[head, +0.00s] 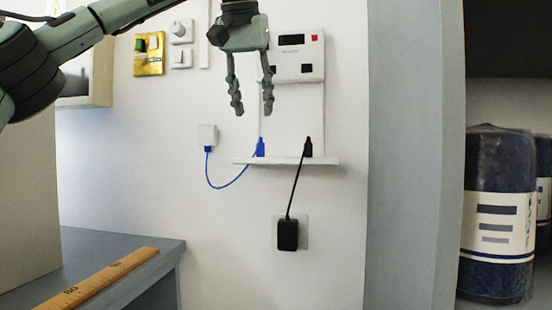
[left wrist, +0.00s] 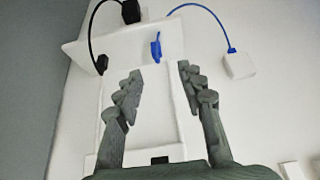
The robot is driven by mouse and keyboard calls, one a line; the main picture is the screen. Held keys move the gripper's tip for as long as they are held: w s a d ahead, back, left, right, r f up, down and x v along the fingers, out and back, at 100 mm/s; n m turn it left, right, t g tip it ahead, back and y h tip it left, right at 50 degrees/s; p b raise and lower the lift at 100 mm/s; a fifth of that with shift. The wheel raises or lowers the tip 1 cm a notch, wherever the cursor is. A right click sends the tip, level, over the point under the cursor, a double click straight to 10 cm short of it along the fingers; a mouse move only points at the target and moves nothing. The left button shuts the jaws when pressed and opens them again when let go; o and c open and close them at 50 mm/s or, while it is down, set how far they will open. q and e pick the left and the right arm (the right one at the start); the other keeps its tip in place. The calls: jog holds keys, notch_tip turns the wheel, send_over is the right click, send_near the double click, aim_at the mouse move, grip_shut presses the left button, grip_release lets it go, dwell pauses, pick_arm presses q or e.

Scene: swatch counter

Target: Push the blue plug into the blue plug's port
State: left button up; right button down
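The blue plug (head: 260,147) stands upright on a small white shelf (head: 325,161); its blue cable runs to a white wall box (head: 207,135). In the left wrist view the blue plug (left wrist: 156,48) lies beyond the fingertips, between their lines. My left gripper (head: 253,108) is open and empty, pointing down above the blue plug, apart from it; its open fingers also show in the left wrist view (left wrist: 159,74). A white wall device (head: 298,52) with dark openings is behind it, partly hidden. I cannot tell which opening is the blue plug's port. My right gripper is not in view.
A black plug (head: 308,148) stands on the shelf to the right, its cable leading to a black adapter (head: 288,235). Switches on a yellow plate (head: 149,67) are at left. A ruler (head: 98,279) lies on the grey counter (head: 100,247). A wall edge (head: 415,200) stands at right.

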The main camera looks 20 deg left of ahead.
aim_at(260, 150)
pick_arm(q)
jog(key=shift+f, duration=0.15)
jog(key=shift+x, duration=1.25)
jog(key=shift+w, duration=0.1)
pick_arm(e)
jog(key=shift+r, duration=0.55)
pick_arm(q)
jog(key=shift+f+b, duration=0.15)
jog(key=shift+b, duration=0.2)
jog(key=x, duration=0.3)
jog(key=shift+w+d+f, duration=0.15)
jog(key=shift+w+f, duration=0.05)
jog(key=shift+f, duration=0.15)
jog(key=shift+w+f+b, duration=0.25)
jog(key=shift+f+b, duration=0.05)
jog(key=shift+f, duration=0.15)
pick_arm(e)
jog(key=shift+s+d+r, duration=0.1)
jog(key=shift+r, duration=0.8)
pick_arm(q)
jog(key=shift+c, duration=0.3)
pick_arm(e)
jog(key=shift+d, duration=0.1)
